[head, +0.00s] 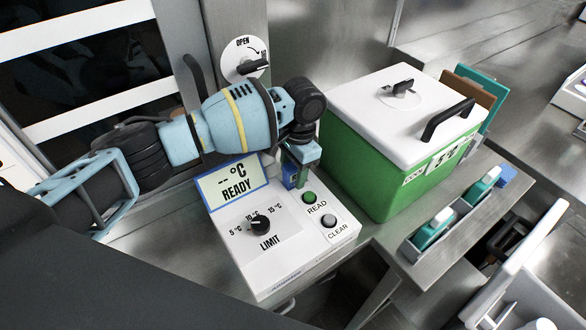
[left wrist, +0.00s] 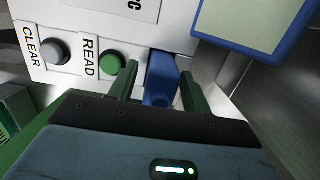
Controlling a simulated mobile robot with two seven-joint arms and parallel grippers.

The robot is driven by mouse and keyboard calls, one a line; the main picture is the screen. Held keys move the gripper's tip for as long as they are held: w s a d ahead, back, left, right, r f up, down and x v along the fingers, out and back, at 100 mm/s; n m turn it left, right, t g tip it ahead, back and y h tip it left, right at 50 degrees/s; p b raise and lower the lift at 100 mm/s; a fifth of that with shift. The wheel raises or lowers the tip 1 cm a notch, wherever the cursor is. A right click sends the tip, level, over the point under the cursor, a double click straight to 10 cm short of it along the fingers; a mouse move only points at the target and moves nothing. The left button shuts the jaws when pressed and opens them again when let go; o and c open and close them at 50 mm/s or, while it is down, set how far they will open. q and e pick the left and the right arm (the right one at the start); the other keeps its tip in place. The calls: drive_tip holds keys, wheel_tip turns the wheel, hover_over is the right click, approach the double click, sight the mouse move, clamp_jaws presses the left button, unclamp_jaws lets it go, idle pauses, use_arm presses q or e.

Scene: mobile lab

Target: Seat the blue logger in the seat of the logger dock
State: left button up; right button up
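The logger dock (head: 283,262) is a white box with a screen reading "-- °C READY", a LIMIT knob, a green READ button (head: 309,197) and a grey CLEAR button. The blue logger (left wrist: 161,78) stands at the dock's back edge, between the screen and the READ button; its lower end is hidden, so I cannot tell how deep it sits. My left gripper (left wrist: 158,88) has its dark green fingers on either side of the logger, with a narrow gap on one side. In the head view the left gripper (head: 297,178) reaches down over it. My right gripper is not in view.
A green cooler box (head: 385,165) with a white lid stands close right of the dock. A round OPEN dial (head: 244,60) is on the metal wall behind my left arm.

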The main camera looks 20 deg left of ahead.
use_arm(q)
wheel_tip(320, 180, up, 12)
drive_tip(key=w, duration=0.1)
drive_tip(key=shift+d+r, duration=0.15)
drive_tip(key=shift+d, duration=0.3)
drive_tip(key=shift+w, duration=0.1)
idle(0.5)
